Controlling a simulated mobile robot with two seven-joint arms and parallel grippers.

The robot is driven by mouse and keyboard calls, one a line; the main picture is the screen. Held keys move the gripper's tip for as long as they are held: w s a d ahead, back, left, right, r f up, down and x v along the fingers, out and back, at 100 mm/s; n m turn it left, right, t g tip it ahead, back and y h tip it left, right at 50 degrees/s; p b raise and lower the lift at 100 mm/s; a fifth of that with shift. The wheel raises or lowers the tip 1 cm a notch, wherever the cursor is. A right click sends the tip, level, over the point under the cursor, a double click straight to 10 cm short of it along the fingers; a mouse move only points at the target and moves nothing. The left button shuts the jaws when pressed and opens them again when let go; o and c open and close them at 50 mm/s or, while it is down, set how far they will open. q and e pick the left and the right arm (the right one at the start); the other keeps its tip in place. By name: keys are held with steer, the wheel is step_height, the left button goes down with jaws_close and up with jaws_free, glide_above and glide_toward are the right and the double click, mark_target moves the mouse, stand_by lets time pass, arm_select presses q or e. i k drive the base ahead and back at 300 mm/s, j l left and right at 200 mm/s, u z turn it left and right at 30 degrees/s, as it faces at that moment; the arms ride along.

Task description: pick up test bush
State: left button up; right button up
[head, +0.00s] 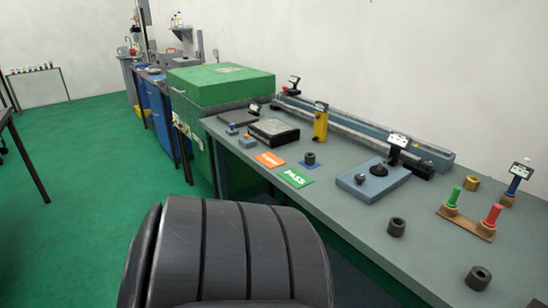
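Several ring-shaped bushes are on the grey bench (345,215) in the head view, and I cannot tell which one is the test bush. One dark bush (396,227) stands near the bench's front edge. Another dark bush (477,278) stands nearer, at lower right. A brass-coloured ring (471,183) is farther back on the right. A brown piece (537,303) is cut off at the lower right corner. Neither of my grippers is in view.
A wooden stand (466,224) holds green- and red-handled gauges. A blue plate (373,182), orange card (270,160), yellow cylinder (320,124) and long rail (365,130) are on the bench. A large black ribbed shape (230,255) fills the lower foreground. Green floor is open at left.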

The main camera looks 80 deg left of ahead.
mark_target(310, 159)
steer(key=u, duration=2.3)
steer(key=i+j+z, duration=0.25)
steer(key=i, duration=0.15)
steer(key=l, duration=0.1)
